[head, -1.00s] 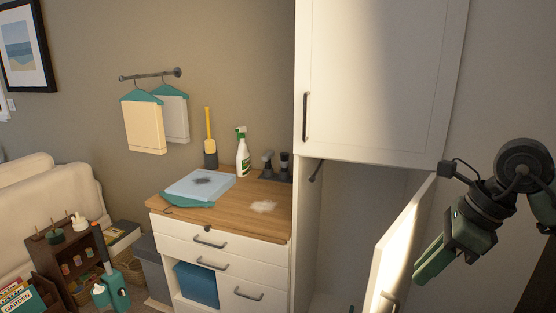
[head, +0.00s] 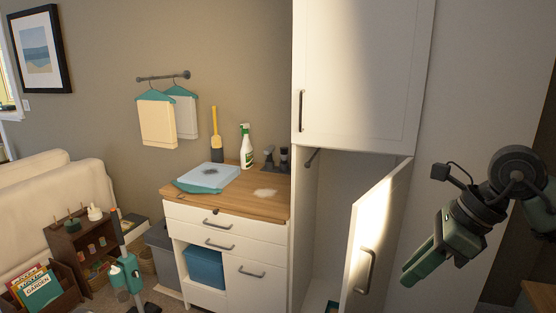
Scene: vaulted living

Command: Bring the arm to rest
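My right arm comes in from the right edge, and its green-fingered gripper (head: 422,262) hangs in the air at the right, pointing down and to the left. Its fingers lie close together with nothing visible between them. It is in front of the pale wall, just right of the open lower cabinet door (head: 379,232) in the picture. I cannot tell the distance between them. My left gripper is out of view.
A wooden-topped drawer unit (head: 232,205) holds a folded blue cloth item (head: 207,176), a spray bottle (head: 247,146) and a pale powdery patch (head: 265,193). A green upright device (head: 127,272) stands at lower left, near a book crate (head: 42,290). A wooden surface (head: 540,292) shows at lower right.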

